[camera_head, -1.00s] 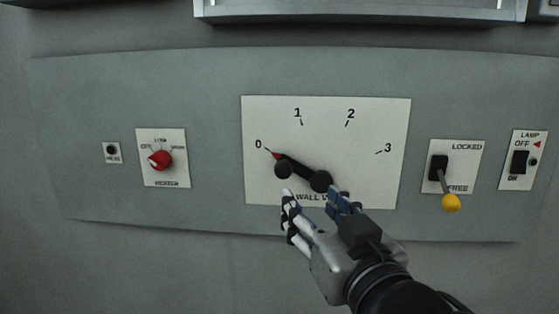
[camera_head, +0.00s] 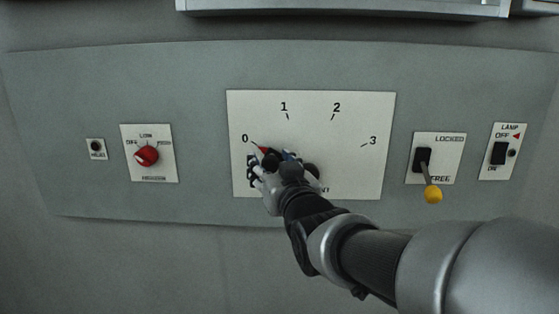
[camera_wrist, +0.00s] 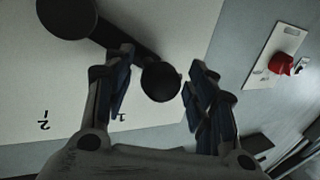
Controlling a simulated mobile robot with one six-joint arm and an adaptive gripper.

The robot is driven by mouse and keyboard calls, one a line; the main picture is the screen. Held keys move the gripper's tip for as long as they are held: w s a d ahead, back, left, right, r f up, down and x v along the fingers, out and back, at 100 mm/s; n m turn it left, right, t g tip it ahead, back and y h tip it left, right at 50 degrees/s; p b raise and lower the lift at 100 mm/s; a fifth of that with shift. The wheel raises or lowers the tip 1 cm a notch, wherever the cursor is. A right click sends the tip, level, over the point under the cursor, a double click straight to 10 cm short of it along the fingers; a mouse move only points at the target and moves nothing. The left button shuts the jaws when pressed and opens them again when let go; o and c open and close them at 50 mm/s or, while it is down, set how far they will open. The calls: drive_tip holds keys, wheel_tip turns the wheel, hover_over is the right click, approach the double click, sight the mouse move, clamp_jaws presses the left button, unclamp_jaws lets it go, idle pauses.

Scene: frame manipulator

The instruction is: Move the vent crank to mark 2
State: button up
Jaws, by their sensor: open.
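The vent crank is a black arm on a white dial plate (camera_head: 355,182) with marks 0 to 3. Its red pointer tip (camera_head: 265,150) points at mark 0. In the wrist view, the crank's round black knob (camera_wrist: 160,82) lies between my gripper's two fingers, with a gap on each side. The crank's larger hub (camera_wrist: 68,14) is at the upper left, and it shows partly in the head view (camera_head: 311,170). My gripper (camera_head: 266,172) is open around the knob and hides part of the crank and the plate's lower text.
A red rotary knob (camera_head: 146,156) is left of the dial, with a small black socket (camera_head: 96,147) farther left. A yellow-tipped lever (camera_head: 432,194) hangs toward FREE on the right. A lamp switch (camera_head: 499,153) is beyond it. A ledge (camera_head: 340,8) runs above the panel.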

drive_tip(key=shift+w, duration=0.15)
clamp_jaws()
idle(0.7)
